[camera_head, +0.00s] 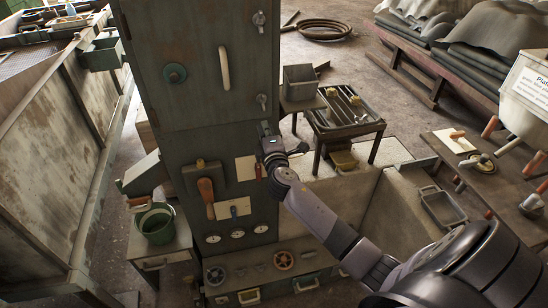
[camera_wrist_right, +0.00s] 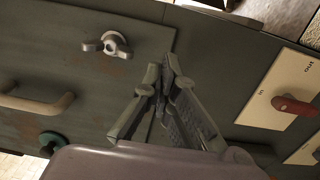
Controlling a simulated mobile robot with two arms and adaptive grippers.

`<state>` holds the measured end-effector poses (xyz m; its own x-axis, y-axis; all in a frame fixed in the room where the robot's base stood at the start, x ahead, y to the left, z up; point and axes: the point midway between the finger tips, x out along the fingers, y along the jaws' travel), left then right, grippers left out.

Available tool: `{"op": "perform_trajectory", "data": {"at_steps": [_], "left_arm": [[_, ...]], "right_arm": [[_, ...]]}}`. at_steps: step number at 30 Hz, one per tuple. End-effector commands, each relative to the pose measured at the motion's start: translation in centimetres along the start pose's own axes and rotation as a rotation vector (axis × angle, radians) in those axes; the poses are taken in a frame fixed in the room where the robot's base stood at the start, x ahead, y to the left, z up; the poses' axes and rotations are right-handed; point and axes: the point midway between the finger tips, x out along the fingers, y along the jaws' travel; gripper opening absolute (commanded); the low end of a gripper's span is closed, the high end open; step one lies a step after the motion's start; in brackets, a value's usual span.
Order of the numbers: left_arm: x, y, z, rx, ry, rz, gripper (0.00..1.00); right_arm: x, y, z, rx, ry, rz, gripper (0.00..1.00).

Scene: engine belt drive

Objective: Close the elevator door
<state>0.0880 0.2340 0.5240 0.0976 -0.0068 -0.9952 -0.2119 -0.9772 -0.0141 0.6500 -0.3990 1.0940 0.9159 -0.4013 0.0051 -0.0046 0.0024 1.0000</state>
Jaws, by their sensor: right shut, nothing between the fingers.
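A tall green cabinet (camera_head: 150,138) stands in the middle of the head view. Its upper front is a door panel (camera_head: 195,100) with a pale upright handle (camera_head: 223,65), a teal round knob (camera_head: 175,73) and two wing latches at its right side, an upper one (camera_head: 259,20) and a lower one (camera_head: 262,102). The panel looks flush with the cabinet; I cannot tell whether it is fully shut. My right gripper (camera_head: 266,132) is just below the lower latch, shut and empty. In the right wrist view its fingertips (camera_wrist_right: 167,68) meet right of that latch (camera_wrist_right: 110,44), apart from it. My left gripper is out of view.
Below are an orange-handled lever (camera_head: 206,192), an in/out plate with a red lever (camera_wrist_right: 292,105), gauges (camera_head: 237,234) and valve wheels (camera_head: 284,260). A small table (camera_head: 345,128) stands right of the cabinet. A green bucket (camera_head: 156,224) stands left.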

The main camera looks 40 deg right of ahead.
Motion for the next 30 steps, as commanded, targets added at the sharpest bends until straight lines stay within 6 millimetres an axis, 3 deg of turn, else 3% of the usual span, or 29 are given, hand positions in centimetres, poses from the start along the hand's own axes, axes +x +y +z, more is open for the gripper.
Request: {"op": "perform_trajectory", "data": {"at_steps": [4, 8, 15, 18, 30], "left_arm": [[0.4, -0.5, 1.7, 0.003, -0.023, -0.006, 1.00], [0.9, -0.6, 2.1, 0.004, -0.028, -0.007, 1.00], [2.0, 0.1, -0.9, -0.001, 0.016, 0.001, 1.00], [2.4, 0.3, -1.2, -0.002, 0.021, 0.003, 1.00], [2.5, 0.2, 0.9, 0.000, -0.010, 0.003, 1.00]], "right_arm": [[-1.9, -0.2, 0.0, 0.001, 0.002, 0.000, 0.00], [-3.6, -0.3, 0.1, 0.000, 0.003, -0.001, 0.00], [-7.4, -0.4, 0.2, 0.001, 0.003, -0.003, 0.00], [-8.8, -0.4, 0.2, 0.001, 0.003, -0.002, 0.00], [-10.0, -0.7, 0.3, 0.002, 0.003, -0.012, 0.00]]}}
